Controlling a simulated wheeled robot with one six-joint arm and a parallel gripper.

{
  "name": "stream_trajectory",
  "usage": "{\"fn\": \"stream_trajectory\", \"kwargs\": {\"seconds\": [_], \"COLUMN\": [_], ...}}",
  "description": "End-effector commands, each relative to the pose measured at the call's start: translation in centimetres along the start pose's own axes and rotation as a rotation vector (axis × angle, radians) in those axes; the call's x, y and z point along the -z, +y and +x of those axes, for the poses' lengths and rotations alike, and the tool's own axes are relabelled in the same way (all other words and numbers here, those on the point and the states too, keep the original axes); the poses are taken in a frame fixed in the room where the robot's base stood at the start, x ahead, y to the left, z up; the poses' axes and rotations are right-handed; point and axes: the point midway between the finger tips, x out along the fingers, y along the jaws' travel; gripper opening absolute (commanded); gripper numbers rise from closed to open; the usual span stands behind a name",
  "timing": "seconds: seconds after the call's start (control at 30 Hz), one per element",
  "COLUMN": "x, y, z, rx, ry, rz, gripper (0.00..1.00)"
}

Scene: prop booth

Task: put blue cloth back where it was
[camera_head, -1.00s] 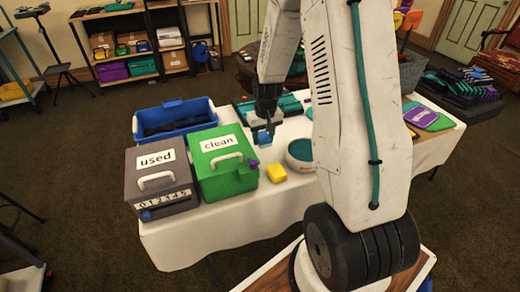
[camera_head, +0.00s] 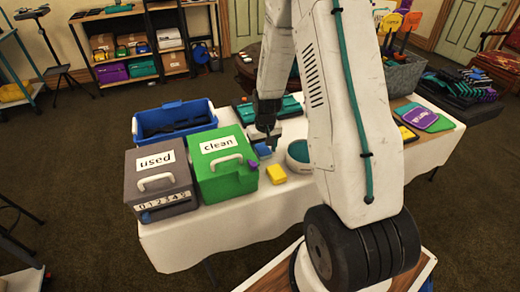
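The blue cloth (camera_head: 263,150) is a small blue piece at the middle of the white-covered table, right of the green box and behind a yellow block. My gripper (camera_head: 268,139) points down just above and beside it. The fingers are small and dark here, so I cannot tell whether they are open or shut, or whether they touch the cloth. The green box (camera_head: 237,184) has a label reading "clean".
A yellow block (camera_head: 276,174) lies in front of the cloth. A white bowl (camera_head: 297,164) with teal inside stands to the right, close to my arm. A blue bin (camera_head: 201,108) with dark contents is behind the boxes. The table front (camera_head: 240,225) is clear.

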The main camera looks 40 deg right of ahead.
Motion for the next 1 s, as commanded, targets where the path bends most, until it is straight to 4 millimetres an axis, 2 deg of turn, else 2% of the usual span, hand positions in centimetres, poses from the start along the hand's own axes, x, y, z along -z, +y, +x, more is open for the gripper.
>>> {"fn": "stream_trajectory", "kwargs": {"seconds": [0.17, 0.27, 0.7, 1.0], "x": [0.0, 0.1, 0.1, -0.4], "y": [0.0, 0.0, 0.0, -0.6], "z": [-0.2, -1.2, -10.0, -13.4], "rx": [0.000, 0.000, 0.000, 0.000], "ry": [0.001, 0.003, 0.004, 0.005], "rz": [0.000, 0.000, 0.000, -0.009], "gripper": [0.66, 0.66, 0.66, 0.66]}}
